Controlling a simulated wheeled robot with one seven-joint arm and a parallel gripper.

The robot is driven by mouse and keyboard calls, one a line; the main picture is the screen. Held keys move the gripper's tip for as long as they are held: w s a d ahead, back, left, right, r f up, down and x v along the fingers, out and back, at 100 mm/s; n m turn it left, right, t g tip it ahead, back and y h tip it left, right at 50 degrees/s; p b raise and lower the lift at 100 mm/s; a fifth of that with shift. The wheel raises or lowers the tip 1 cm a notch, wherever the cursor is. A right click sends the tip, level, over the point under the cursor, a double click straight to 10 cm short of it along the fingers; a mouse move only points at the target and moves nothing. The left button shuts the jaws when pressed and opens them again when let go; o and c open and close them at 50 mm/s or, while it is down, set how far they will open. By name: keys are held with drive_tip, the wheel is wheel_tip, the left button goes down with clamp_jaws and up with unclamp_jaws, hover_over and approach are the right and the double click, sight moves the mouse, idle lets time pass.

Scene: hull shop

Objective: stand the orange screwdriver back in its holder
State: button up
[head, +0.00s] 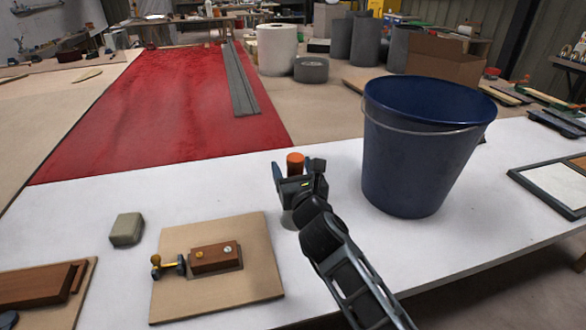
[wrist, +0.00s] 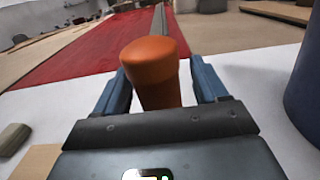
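The orange screwdriver (head: 295,160) shows only its orange handle, upright over the white table. In the wrist view the handle (wrist: 151,62) stands between my two blue-grey fingers. My gripper (head: 298,172) is around the handle with its fingers apart. In the wrist view my gripper (wrist: 160,88) shows a gap on the right side of the handle; contact on the left is unclear. The shaft is hidden behind my gripper. A small grey round shape (head: 288,220) on the table below my gripper may be the holder, mostly covered; I cannot tell whether the screwdriver sits in it.
A tall blue bucket (head: 415,150) stands close to the right of my gripper. A tan board (head: 215,290) with a brown wooden block (head: 216,257) lies front left, near a grey-green block (head: 126,229). A red surface (head: 170,110) lies behind. White table left of my gripper is clear.

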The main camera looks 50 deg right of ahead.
drive_tip(key=shift+r, duration=0.45)
drive_tip(key=b+v, duration=0.1)
drive_tip(key=v, duration=1.1)
drive_tip(key=s+a+m+y, duration=0.5)
drive_tip(key=s+a+m, duration=0.3)
drive_tip(key=s+m, duration=0.6)
drive_tip(key=s+a+f+m+y, duration=0.1)
drive_tip(key=s+a+m+y, duration=0.4)
drive_tip(key=s+m, duration=0.9)
drive_tip(key=a+m, duration=0.1)
drive_tip(key=a, duration=0.2)
drive_tip(key=shift+s+f, duration=0.2)
